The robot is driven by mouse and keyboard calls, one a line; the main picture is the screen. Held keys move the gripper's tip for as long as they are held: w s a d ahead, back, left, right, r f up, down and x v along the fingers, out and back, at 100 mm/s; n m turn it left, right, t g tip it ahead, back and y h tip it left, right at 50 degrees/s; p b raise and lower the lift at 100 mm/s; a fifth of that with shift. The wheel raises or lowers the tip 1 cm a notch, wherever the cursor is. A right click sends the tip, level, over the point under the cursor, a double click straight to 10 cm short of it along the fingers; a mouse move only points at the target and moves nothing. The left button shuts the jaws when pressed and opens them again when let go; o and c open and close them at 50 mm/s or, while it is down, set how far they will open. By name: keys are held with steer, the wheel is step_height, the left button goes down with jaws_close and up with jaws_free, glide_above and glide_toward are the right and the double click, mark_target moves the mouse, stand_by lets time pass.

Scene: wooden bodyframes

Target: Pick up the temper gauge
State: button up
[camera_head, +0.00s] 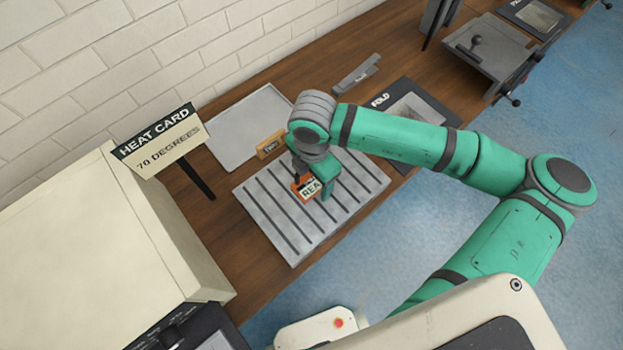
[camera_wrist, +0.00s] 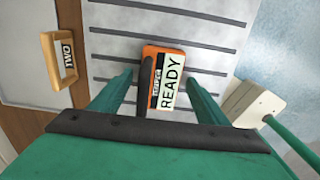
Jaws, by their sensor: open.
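The temper gauge (camera_wrist: 170,62) is a small orange block with a white READY label and a dark handle or post at its left side. It rests on the grey slotted plate (camera_wrist: 215,22). In the head view, the gauge (camera_head: 307,188) is partly hidden by my gripper (camera_head: 318,182). In the wrist view, my gripper (camera_wrist: 160,88) is open, with one green finger on each side of the gauge.
A wooden frame marked TWO (camera_head: 270,145) stands beside the plate, near a grey tray (camera_head: 248,125). A HEAT CARD sign (camera_head: 157,140) and a large cream box (camera_head: 85,250) are at left. A FOLD panel (camera_head: 410,112) lies to the right.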

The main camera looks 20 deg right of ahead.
steer(key=c, duration=1.3)
steer(key=shift+r, duration=0.1)
